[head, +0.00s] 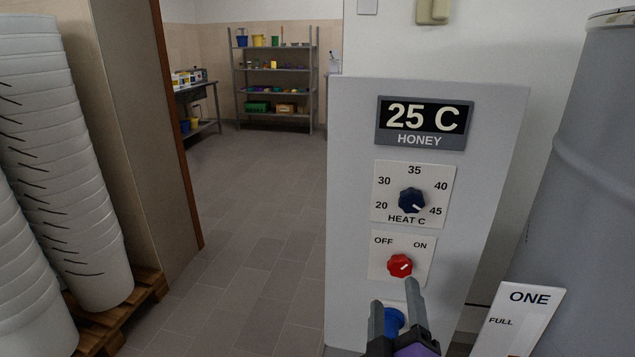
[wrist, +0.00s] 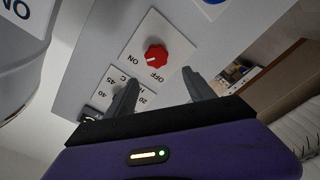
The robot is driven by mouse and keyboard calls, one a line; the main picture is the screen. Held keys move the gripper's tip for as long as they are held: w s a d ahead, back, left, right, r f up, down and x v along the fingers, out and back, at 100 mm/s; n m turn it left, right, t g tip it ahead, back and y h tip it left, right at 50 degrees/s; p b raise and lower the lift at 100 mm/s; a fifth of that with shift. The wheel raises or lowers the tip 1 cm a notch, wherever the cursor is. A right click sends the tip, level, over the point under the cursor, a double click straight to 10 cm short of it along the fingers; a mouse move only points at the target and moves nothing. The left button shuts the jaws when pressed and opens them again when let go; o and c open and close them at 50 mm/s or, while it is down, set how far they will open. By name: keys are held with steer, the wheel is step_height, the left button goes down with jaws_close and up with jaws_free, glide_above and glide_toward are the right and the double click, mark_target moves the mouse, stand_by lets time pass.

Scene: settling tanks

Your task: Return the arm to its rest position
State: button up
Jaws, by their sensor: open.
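My gripper (head: 396,296) is open and empty in front of the grey control panel (head: 350,200), just below the red switch knob (head: 400,265). In the wrist view my gripper's fingers (wrist: 160,80) stand apart, with the red knob (wrist: 156,55) showing beyond and between them, not gripped. The red knob's white mark points up and right, toward ON. The dark blue heat knob (head: 411,200) has its mark toward 45. The display (head: 424,118) reads 25 C. My arm's rest position is not marked in either view.
A grey drum (head: 585,170) with a sign reading ONE, FULL (head: 520,318) stands close on the right. A blue round part (head: 394,319) is partly hidden behind my fingers. Stacked white buckets (head: 65,160) stand left on a pallet (head: 150,284). The tiled floor between is clear back to the shelves (head: 275,88).

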steer(key=s+a+t+y+p, duration=0.1)
steer(key=s+a+y+p, duration=0.25)
steer(key=s+y, duration=0.45)
steer(key=s+d+m+g+h+p, duration=0.1)
steer(key=s+d+m+g+p, duration=0.1)
steer(key=s, duration=1.2)
steer(key=s+d+m+g+h+p, duration=0.2)
steer(key=s+d+m+p, duration=0.3)
steer(key=s, duration=0.9)
steer(key=shift+f, duration=0.35)
